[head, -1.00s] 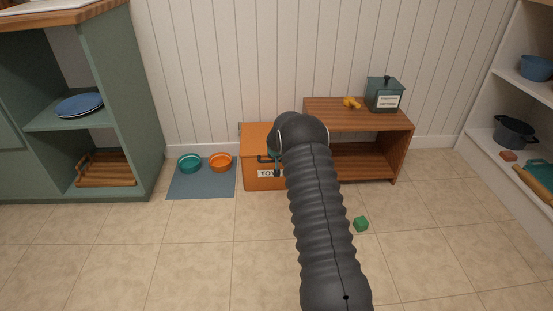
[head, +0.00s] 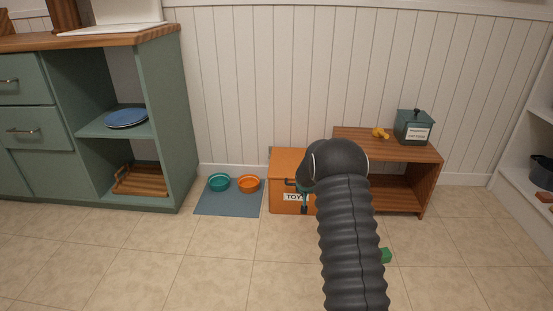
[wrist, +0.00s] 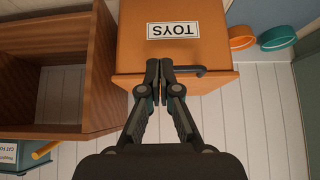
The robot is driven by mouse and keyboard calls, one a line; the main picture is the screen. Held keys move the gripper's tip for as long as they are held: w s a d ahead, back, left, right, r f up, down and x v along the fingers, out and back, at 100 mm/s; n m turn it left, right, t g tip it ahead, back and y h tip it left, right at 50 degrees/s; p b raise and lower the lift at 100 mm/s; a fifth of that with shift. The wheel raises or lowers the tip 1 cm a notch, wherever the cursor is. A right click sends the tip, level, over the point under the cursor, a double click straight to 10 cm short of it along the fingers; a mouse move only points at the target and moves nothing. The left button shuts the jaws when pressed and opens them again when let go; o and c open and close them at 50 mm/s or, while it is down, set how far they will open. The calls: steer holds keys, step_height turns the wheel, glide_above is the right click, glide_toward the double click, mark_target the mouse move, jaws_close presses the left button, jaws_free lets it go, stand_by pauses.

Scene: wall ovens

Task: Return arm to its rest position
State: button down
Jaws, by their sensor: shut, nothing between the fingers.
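My gripper (wrist: 159,76) is shut and empty in the wrist view, its fingertips together in front of the orange toy box. The wrist picture is upside down. In the head view my dark ribbed arm hides most of the gripper, with only a small part showing beside the box's handle. The orange toy box (head: 287,164) has a white "TOYS" label and a dark handle, and it also shows in the wrist view (wrist: 207,45). I cannot tell whether the fingertips touch the box.
A wooden bench (head: 407,149) stands right of the box, holding a green canister (head: 414,127) and a yellow object (head: 380,133). A green block (head: 386,256) lies on the floor beside my arm. Teal (head: 219,182) and orange bowls (head: 249,183) sit on a blue mat (head: 229,205). Floor at left is clear.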

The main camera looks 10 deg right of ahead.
steer(key=s+a+f+n+g, duration=0.15)
steer(key=s+g, duration=0.25)
steer(key=s, duration=0.9)
steer(key=s+a+r+t+p, duration=0.1)
steer(key=s+a+r+p, duration=0.2)
steer(key=s+r, duration=1)
steer(key=s+a+r+n+y+p, duration=0.1)
steer(key=s+a+r+p, duration=0.3)
steer(key=s+r, duration=0.9)
steer(key=s+a+r+n+t+y+p, duration=0.1)
steer(key=s+a+r+p, duration=0.2)
steer(key=s+a+r, duration=0.4)
steer(key=shift+s+a+r+t+p, duration=0.3)
steer(key=shift+s+r+p, duration=0.1)
steer(key=shift+s+r, duration=3.6)
steer(key=shift+w+r, duration=0.35)
steer(key=shift+w, duration=0.05)
